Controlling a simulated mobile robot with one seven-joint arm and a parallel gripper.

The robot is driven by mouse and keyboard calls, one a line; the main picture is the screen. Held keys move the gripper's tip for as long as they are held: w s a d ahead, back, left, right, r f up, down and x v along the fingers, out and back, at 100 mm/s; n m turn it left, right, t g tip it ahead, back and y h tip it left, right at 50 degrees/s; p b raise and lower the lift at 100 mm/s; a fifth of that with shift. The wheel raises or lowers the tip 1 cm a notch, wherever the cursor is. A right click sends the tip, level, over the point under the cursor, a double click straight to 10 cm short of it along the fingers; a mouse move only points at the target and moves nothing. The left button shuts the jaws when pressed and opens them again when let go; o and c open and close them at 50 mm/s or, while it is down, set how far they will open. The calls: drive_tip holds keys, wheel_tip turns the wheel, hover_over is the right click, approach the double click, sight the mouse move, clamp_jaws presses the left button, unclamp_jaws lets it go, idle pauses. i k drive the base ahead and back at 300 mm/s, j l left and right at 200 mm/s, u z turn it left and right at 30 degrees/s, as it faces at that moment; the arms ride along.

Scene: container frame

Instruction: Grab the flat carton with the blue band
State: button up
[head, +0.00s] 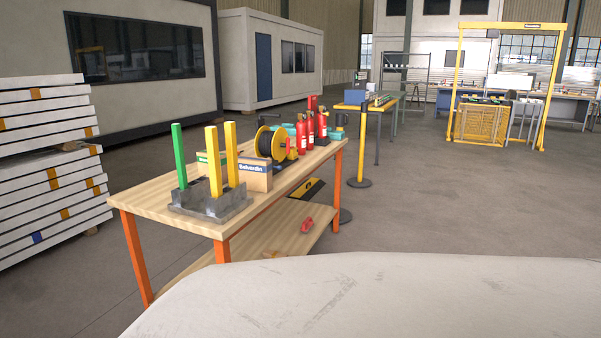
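My gripper is not in view.
The bench also bears a yellow cable reel (268,143) and red fire extinguishers (310,128). A red item (307,225) lies on its lower shelf. White panels (45,190) are stacked at left. Open floor (450,200) lies to the right.

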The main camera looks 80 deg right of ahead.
sight(257, 172)
drive_tip(key=z, duration=2.25)
drive_tip(key=i+j+z, duration=0.3)
drive_tip(key=i, duration=0.4)
drive_tip(key=i+j+z, duration=0.25)
drive_tip(key=i+j, duration=0.5)
drive_tip(key=i, duration=0.35)
drive_tip(key=i+j, duration=0.15)
drive_tip(key=i, duration=0.35)
